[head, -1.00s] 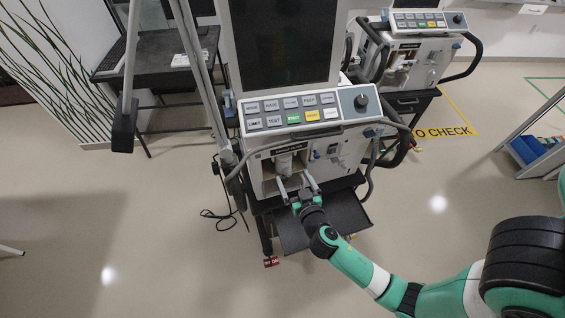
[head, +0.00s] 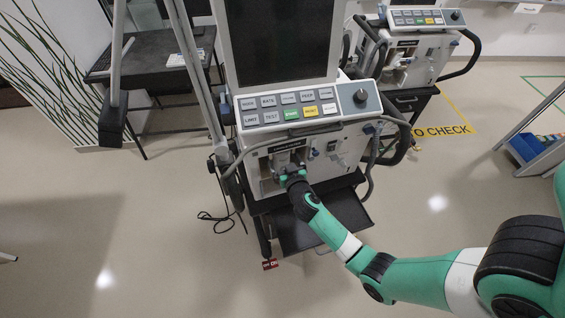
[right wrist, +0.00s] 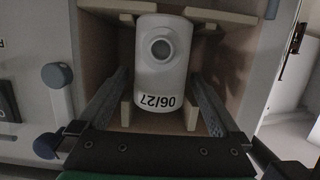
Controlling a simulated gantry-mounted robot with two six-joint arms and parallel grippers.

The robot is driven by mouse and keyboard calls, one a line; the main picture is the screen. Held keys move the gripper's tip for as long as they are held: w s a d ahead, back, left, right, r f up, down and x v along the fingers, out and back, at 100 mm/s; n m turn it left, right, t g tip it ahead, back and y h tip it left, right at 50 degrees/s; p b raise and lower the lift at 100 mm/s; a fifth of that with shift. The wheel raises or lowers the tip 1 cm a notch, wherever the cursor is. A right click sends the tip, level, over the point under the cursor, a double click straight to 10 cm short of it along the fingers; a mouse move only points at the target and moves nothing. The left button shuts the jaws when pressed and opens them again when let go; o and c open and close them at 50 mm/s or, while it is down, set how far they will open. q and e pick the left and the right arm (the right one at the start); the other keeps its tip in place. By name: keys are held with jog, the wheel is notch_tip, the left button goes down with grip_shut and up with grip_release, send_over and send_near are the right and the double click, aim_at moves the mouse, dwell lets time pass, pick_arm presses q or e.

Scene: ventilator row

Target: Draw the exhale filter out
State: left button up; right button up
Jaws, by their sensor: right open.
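The exhale filter (right wrist: 160,55) is a white cylinder with a round port and the label "06/27", upside down in the right wrist view. It sits in a beige-walled recess (right wrist: 232,60) in the front of the near ventilator (head: 345,145). My right gripper (right wrist: 160,80) is open, with one finger on each side of the filter; a gap shows on both sides near its lower part. In the head view my right gripper (head: 291,173) reaches into the recess, and the filter is mostly hidden there. My left gripper is not in view.
A grey-blue knob (right wrist: 57,75) is left of the recess in the right wrist view. A dark shelf (head: 325,228) sticks out below the ventilator. A second ventilator (head: 425,55) stands behind at right. The floor in front is clear.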

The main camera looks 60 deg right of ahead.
jog(key=shift+w+d+f, duration=0.1)
jog(key=shift+w+d, duration=0.15)
jog(key=shift+d, duration=0.05)
jog(key=shift+b, duration=0.3)
jog(key=c, duration=1.3)
jog(key=shift+r+p, duration=0.35)
jog(key=shift+r, duration=0.25)
jog(key=shift+a+r, duration=0.1)
